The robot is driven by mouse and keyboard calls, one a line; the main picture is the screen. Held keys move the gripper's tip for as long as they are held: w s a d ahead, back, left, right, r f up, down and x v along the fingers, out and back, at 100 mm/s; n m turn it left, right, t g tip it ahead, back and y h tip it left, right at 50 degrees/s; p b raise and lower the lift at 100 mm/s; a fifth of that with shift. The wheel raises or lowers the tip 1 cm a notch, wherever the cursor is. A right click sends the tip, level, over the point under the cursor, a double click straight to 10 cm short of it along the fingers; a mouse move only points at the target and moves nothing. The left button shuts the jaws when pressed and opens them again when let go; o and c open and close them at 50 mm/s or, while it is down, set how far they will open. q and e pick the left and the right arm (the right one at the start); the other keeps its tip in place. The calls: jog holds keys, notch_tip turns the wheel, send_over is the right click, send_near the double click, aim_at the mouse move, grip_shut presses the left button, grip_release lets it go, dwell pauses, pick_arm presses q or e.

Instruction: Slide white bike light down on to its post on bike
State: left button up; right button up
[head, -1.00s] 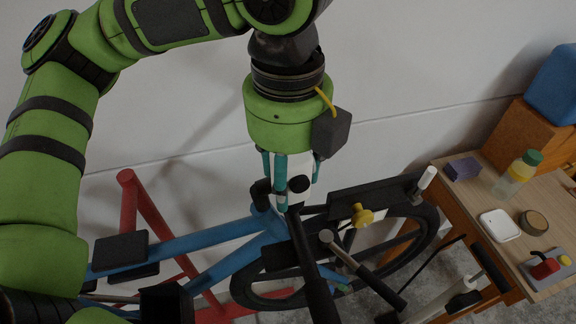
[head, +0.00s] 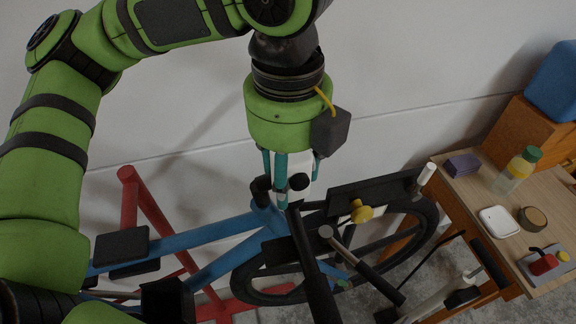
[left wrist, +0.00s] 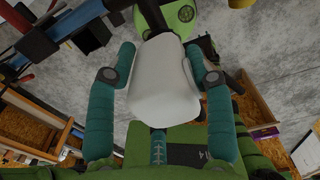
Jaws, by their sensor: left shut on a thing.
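The white bike light (head: 301,164) is between the teal fingers of my left gripper (head: 287,170), which is shut on it. It hangs just above the front of the blue bike (head: 215,235), close to a black round knob. In the left wrist view the light (left wrist: 163,80) fills the middle, with a finger of my left gripper (left wrist: 160,65) against each side. Dark bike parts lie beyond the light's far end. The post cannot be made out; whether the light touches it, I cannot tell. My right gripper is not in view.
Black handlebars (head: 312,265) and a wheel (head: 425,235) stand close by. A red stand (head: 150,210) is behind the bike. A white wall is behind.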

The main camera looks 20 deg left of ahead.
pick_arm(q)
jog(key=shift+f, duration=0.15)
jog(key=shift+f, duration=0.55)
jog(key=shift+f, duration=0.15)
jog(key=o, duration=1.5)
jog(key=shift+o, duration=0.2)
notch_tip(320, 180, up, 12)
